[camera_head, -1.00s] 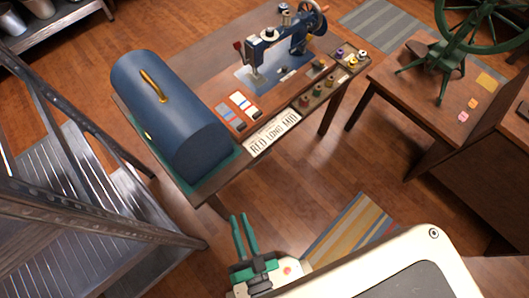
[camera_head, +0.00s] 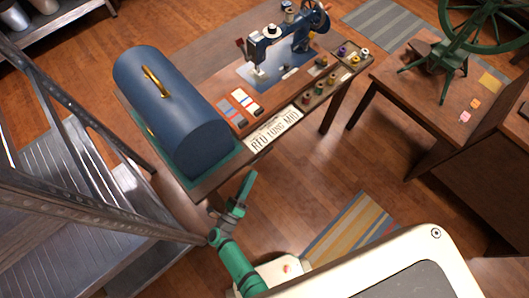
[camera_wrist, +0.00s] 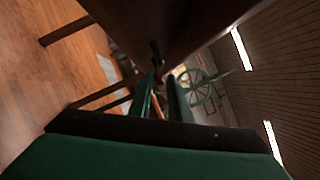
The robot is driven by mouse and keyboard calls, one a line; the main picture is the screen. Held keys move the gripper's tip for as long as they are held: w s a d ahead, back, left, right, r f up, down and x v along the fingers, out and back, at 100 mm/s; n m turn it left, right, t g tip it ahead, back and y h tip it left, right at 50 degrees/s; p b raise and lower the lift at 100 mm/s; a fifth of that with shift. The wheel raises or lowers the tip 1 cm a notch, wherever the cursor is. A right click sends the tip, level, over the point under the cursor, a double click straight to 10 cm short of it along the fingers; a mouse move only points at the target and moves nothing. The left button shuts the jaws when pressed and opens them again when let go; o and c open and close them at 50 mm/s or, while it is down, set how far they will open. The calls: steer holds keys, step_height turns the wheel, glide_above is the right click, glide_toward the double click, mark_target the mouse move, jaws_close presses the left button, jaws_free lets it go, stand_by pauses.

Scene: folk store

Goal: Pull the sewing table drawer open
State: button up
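The sewing table (camera_head: 222,178) is a dark wooden table with a blue sewing machine (camera_head: 285,50) and a domed blue case (camera_head: 170,105) on top. Its drawer front cannot be made out in the head view. In the wrist view, dark wood of the table (camera_wrist: 205,20) fills the top, with a small dark knob-like part (camera_wrist: 155,52) just ahead of my fingertips. My gripper (camera_head: 247,185) is at the table's near edge, below the top. In the wrist view my gripper (camera_wrist: 161,82) has its two green fingers apart, with a gap between them; contact with the knob-like part cannot be told.
A metal stepped frame (camera_head: 90,190) stands close on the left. A side table (camera_head: 420,95) with a green spinning wheel (camera_head: 485,25) is on the right. A striped rug (camera_head: 350,230) lies on the floor; wooden floor between the tables is clear.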

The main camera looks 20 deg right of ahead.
mark_target(264, 153)
steer(key=shift+m+g+h, duration=0.3)
steer(key=shift+m+g, duration=0.1)
steer(key=x, duration=1.1)
steer(key=shift+d+f, duration=0.2)
steer(key=shift+w, duration=0.1)
jaws_close()
